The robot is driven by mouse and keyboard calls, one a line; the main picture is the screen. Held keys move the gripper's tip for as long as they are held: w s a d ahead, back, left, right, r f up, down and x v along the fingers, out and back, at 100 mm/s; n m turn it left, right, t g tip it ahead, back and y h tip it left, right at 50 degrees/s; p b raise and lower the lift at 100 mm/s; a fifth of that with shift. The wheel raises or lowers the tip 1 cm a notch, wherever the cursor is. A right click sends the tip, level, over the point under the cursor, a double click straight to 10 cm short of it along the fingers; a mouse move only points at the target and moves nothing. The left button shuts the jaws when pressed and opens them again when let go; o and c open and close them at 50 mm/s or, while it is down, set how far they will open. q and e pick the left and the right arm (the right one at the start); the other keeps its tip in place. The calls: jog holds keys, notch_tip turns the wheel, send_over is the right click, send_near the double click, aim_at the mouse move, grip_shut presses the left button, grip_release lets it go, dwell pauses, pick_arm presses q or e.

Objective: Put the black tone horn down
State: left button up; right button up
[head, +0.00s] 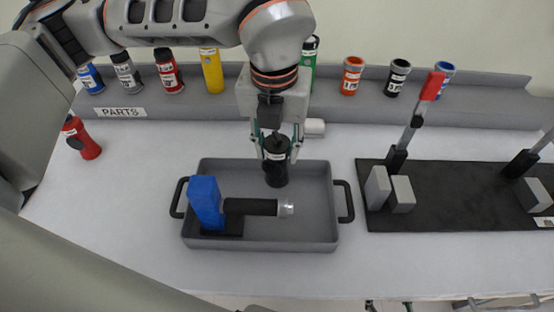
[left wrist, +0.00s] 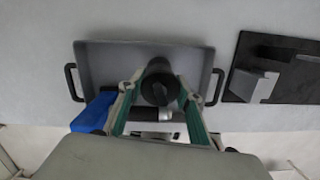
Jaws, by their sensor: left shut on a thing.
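The black tone horn (head: 276,170) is a short dark cylinder with a pale label near its top. It is upright, over the back middle of the grey tray (head: 318,228). My left gripper (head: 277,142) is shut on its upper part from above. I cannot tell whether its lower end touches the tray floor. In the left wrist view the horn (left wrist: 160,84) shows between the fingers (left wrist: 160,100), with the tray (left wrist: 100,62) around it.
In the tray, a blue block (head: 206,203) on a dark base holds a black cylinder (head: 250,206) with a silver end. A black fixture board (head: 440,205) with clamps stands right. Several labelled cylinders line the back shelf (head: 215,103). A red one (head: 82,138) stands left.

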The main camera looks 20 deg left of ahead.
aim_at(277, 163)
pick_arm(q)
jog(key=shift+f, duration=2.05)
jog(key=shift+f, duration=0.1)
jog(key=o, duration=1.3)
jog(key=shift+o, duration=0.2)
jog(key=r, duration=0.4)
jog(key=s+r, duration=0.1)
jog(key=r, duration=0.7)
jog(key=shift+s+d+r, duration=0.1)
jog(key=shift+s, duration=0.15)
